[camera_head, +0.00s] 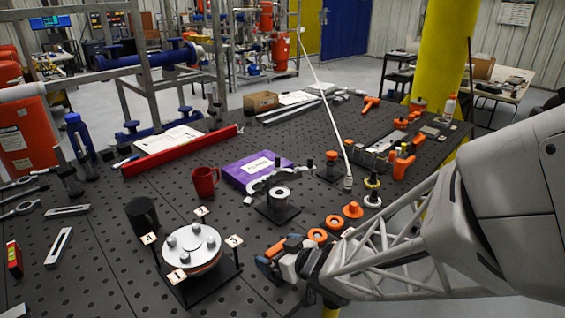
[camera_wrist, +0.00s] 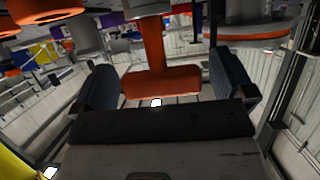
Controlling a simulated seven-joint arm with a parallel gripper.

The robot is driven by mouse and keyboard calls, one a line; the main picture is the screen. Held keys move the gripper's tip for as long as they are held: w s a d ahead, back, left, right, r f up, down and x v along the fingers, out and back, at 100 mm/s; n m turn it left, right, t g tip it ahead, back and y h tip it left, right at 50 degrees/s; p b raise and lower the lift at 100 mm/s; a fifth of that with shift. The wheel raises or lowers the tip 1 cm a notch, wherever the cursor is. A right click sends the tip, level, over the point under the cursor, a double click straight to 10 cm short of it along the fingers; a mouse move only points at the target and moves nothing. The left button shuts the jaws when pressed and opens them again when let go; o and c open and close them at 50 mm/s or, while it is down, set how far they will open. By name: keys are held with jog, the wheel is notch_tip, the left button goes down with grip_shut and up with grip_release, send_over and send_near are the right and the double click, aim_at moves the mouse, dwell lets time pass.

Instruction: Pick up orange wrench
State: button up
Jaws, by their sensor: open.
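An orange T-shaped piece, which I take for the orange wrench (camera_wrist: 155,68), stands between my jaws in the wrist view. Its wide bar is nearest the palm and its stem runs away from it. My gripper (camera_wrist: 165,78) is open, with a dark finger on each side and a visible gap to the orange piece. In the head view, my gripper (camera_head: 279,256) is low at the table's near edge, right of the round plate fixture. A small orange part (camera_head: 275,247) shows between the fingers there; the rest is hidden by the gripper.
The round plate fixture (camera_head: 192,247) with numbered tags stands close left of my gripper. Orange rings (camera_head: 317,235) lie just to the right. A clamp stand (camera_head: 278,207), red mug (camera_head: 204,182) and purple box (camera_head: 256,170) are behind. Another orange T-shaped tool (camera_head: 371,102) lies farther back.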

jog(key=shift+x, duration=1.15)
jog(key=c, duration=1)
jog(key=shift+r, duration=1.75)
jog(key=shift+s+d+r, duration=0.25)
jog(key=shift+s+d, duration=0.75)
jog(key=shift+s, duration=1.45)
jog(key=shift+s+d+r, duration=0.25)
jog(key=shift+s+d, duration=0.75)
jog(key=shift+s, duration=1.4)
jog(key=shift+s+d+r, duration=0.25)
jog(key=shift+s+d, duration=0.75)
jog(key=shift+s, duration=1.45)
jog(key=shift+s, duration=0.1)
